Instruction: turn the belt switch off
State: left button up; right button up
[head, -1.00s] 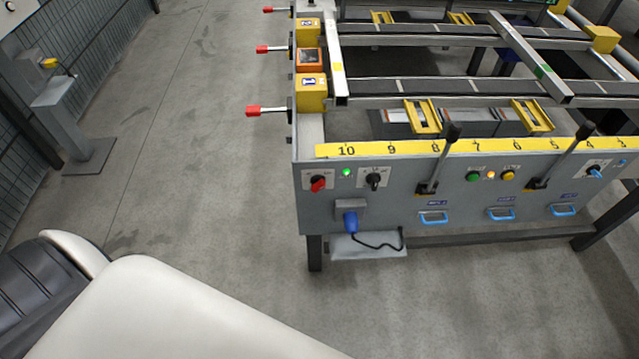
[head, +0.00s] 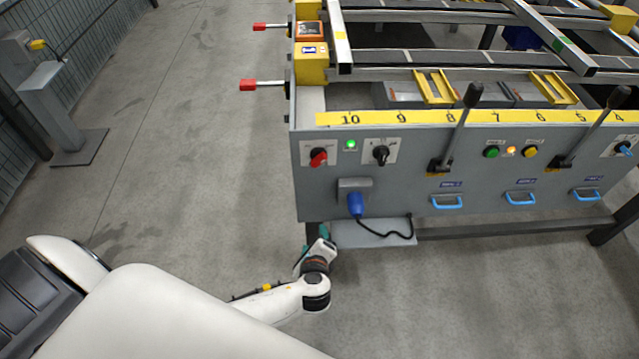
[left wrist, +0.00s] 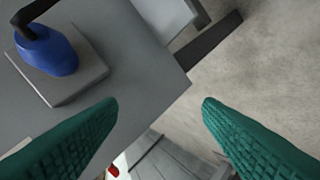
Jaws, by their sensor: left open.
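The front panel has a red rotary knob (head: 318,157) on a white plate and a black rotary knob (head: 381,155) on another plate to its right. Their labels are too small to read, so I cannot tell which is the belt switch. A green lamp (head: 351,144) glows between them. My left gripper (head: 315,243) is low at the table's left front leg, below the panel and the red knob, touching neither knob. In the left wrist view its green fingers (left wrist: 160,105) are apart with nothing between them. My right gripper is out of view.
A blue plug (head: 356,204) with a black cable sticks out above a grey shelf (head: 372,234); the plug also shows in the left wrist view (left wrist: 48,52). Two black levers and blue handles lie farther right. Red-tipped handles (head: 248,85) project left. The floor at left is open.

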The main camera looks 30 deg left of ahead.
pick_arm(q)
notch_tip(320, 180, up, 10)
jog(key=w+d+m+t+y+b, duration=0.1)
jog(key=d+t+y+b, duration=0.1)
jog(key=t+b, duration=0.15)
jog(key=t+y, duration=0.1)
jog(key=t, duration=0.1)
send_near(319, 164)
jog(key=b+x, duration=0.1)
jog(key=x, duration=0.8)
jog(key=shift+w, duration=0.15)
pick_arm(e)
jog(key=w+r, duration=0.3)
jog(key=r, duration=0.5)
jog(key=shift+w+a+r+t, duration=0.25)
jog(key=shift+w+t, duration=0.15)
pick_arm(q)
jog(key=c, duration=1)
